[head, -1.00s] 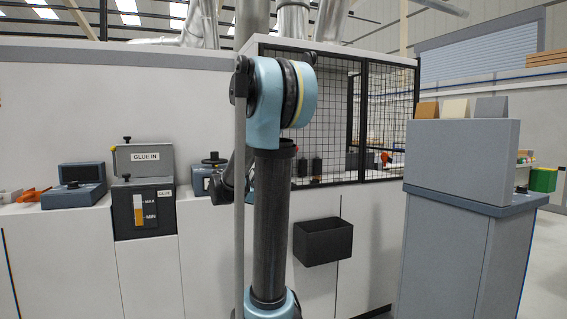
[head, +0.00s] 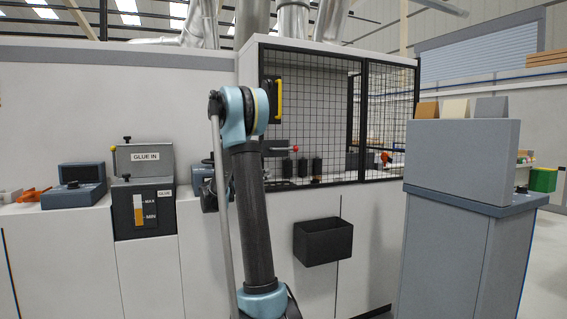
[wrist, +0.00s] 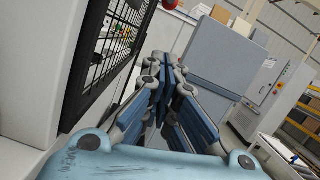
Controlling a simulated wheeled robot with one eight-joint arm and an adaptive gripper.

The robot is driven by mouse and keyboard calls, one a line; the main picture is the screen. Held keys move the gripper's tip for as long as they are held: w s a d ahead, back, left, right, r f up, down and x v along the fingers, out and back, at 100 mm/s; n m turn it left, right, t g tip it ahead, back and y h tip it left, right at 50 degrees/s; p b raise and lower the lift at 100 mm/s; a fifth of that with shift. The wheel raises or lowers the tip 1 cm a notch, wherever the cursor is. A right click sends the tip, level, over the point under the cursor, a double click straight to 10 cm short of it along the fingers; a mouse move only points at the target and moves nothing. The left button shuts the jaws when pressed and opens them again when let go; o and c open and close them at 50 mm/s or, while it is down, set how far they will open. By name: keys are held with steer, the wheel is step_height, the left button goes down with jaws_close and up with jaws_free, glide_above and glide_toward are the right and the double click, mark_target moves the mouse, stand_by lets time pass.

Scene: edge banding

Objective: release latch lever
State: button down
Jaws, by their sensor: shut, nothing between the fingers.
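The latch lever appears as a thin rod with a red ball knob (head: 295,149), beside a dark bracket (head: 270,149) on the mesh guard of the machine. In the wrist view a red ball (wrist: 170,4) shows at the top edge, beyond and slightly above my fingertips and apart from them. My gripper (wrist: 168,62) is shut and empty, pointing along the front of the machine with the mesh to its left. In the head view my arm covers part of the machine front, and my fingers cannot be made out there.
A grey cabinet (head: 455,160) stands at right. The glue unit (head: 145,190) is at left. Open floor lies between machine and cabinet.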

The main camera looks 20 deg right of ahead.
mark_target(284, 149)
stand_by(0.4)
steer(key=shift+w+d+r, duration=0.2)
steer(key=shift+d+r, duration=0.85)
steer(key=shift+d, duration=0.55)
steer(key=shift+w+d+r, duration=0.25)
steer(key=shift+d+r, duration=0.85)
steer(key=shift+d, duration=0.55)
steer(key=shift+w+d+r, duration=0.2)
steer(key=shift+d+r, duration=0.85)
steer(key=shift+d, duration=0.55)
steer(key=shift+d, duration=0.2)
steer(key=shift+a+r+h, duration=0.1)
steer(key=shift+r+h, duration=0.05)
steer(key=shift+h, duration=0.25)
